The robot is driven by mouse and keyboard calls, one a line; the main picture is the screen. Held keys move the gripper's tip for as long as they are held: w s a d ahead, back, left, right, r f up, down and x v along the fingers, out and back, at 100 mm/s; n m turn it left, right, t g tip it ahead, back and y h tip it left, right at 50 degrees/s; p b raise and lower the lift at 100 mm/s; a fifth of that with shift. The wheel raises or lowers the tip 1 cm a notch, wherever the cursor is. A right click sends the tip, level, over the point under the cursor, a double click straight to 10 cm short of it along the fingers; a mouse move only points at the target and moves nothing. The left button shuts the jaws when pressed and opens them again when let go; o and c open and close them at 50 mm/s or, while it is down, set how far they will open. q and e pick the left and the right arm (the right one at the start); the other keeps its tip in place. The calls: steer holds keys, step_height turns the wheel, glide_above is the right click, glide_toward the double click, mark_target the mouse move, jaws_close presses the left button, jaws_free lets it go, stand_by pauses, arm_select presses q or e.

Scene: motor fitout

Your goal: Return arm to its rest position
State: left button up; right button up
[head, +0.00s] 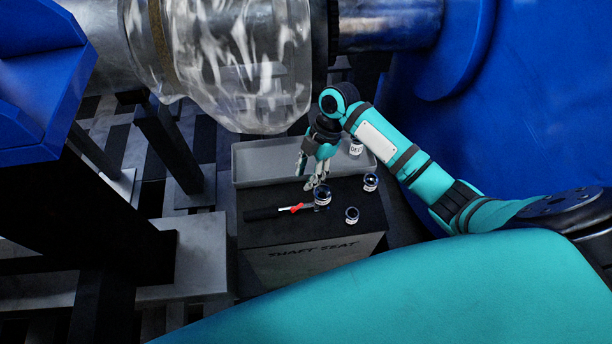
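My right arm comes in from the right, bends at its elbow and reaches down over a dark-topped box (290,235) lettered "SHAFT SEAT". My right gripper (316,184) points down just above the back of the box top, close behind a small dark jar (322,195). The fingers are small here, and I cannot tell whether they are open or shut. I see nothing clearly held in them. My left gripper is not in view.
More small jars stand at the box's right (370,182) and front (352,215). A red-tipped tool (290,208) lies on the top. A grey tray (262,160) is behind. A large shaft (390,25) and glassy casing (240,70) hang above; blue housing (540,90) is right.

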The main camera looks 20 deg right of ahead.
stand_by(0.3)
steer(key=s+a+f+m+t+h, duration=0.1)
steer(key=s+a+f+m+t, duration=0.2)
steer(key=s+m, duration=0.55)
steer(key=s+d+r+m+t+h, duration=0.1)
steer(key=s+d+r+m+h, duration=0.15)
steer(key=s+m, duration=0.3)
steer(key=s+d+r+m+t+h, duration=0.1)
steer(key=s+d+r+m, duration=0.15)
steer(key=s+m, duration=0.3)
step_height(320, 180, down, 25)
steer(key=s+g, duration=0.1)
steer(key=g, duration=0.1)
steer(key=s+d+f, duration=0.2)
steer(key=s+f, duration=1.5)
steer(key=shift+s+d+f+n+g+b, duration=0.2)
steer(key=shift+d+n+g+b, duration=0.1)
steer(key=shift+n+g, duration=0.15)
